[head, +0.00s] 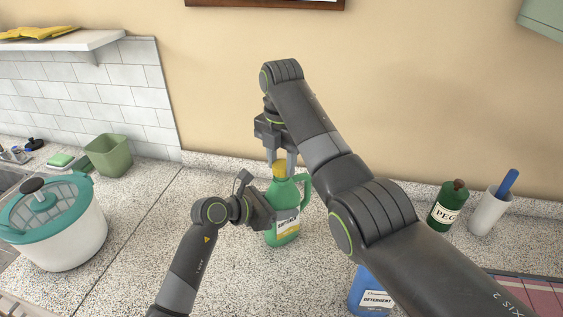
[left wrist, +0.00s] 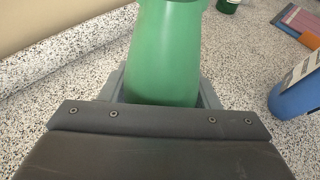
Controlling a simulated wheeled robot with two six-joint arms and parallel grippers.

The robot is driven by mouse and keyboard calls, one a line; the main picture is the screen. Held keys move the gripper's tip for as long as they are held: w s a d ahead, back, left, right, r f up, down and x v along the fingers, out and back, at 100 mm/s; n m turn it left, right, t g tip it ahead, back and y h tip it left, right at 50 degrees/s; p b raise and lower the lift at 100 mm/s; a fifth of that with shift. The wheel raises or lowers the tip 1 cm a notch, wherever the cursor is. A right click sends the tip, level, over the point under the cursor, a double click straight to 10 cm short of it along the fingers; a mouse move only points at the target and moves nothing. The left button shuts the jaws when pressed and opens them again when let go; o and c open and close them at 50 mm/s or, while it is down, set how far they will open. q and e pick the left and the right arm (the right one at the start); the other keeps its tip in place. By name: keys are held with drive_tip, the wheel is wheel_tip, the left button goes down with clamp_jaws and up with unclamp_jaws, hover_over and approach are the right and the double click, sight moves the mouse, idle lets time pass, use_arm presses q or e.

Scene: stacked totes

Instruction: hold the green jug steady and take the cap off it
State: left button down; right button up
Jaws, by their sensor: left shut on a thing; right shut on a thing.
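The green jug (head: 283,233) stands upright on the speckled counter, with its handle on the right side and a label low on its front. Its yellow cap (head: 280,169) sits at the top of the neck. My left gripper (head: 268,217) is shut on the jug's body from the left. In the left wrist view the jug (left wrist: 167,50) rises between the fingers, its cap out of the picture. My right gripper (head: 281,160) comes down from above and is shut on the cap. Its fingers partly hide the cap, and I cannot tell whether the cap is loose.
A blue detergent bottle (head: 367,292) stands front right, partly behind my right arm. A dark green bottle (head: 447,207) and a white cup (head: 489,212) with a blue-handled tool are at right. A white tub with teal lid (head: 62,238) and a green bin (head: 109,156) are at left.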

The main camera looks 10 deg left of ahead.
sight(282, 164)
drive_tip(key=shift+r, duration=0.9)
drive_tip(key=shift+r, duration=2)
use_arm(q)
drive_tip(key=shift+c, duration=2.1)
unclamp_jaws()
use_arm(e)
wheel_tip(282, 164, down, 2)
drive_tip(key=shift+f+b, duration=0.2)
drive_tip(key=shift+b, duration=1)
use_arm(q)
drive_tip(key=v, duration=1.2)
use_arm(e)
drive_tip(key=shift+f, duration=0.1)
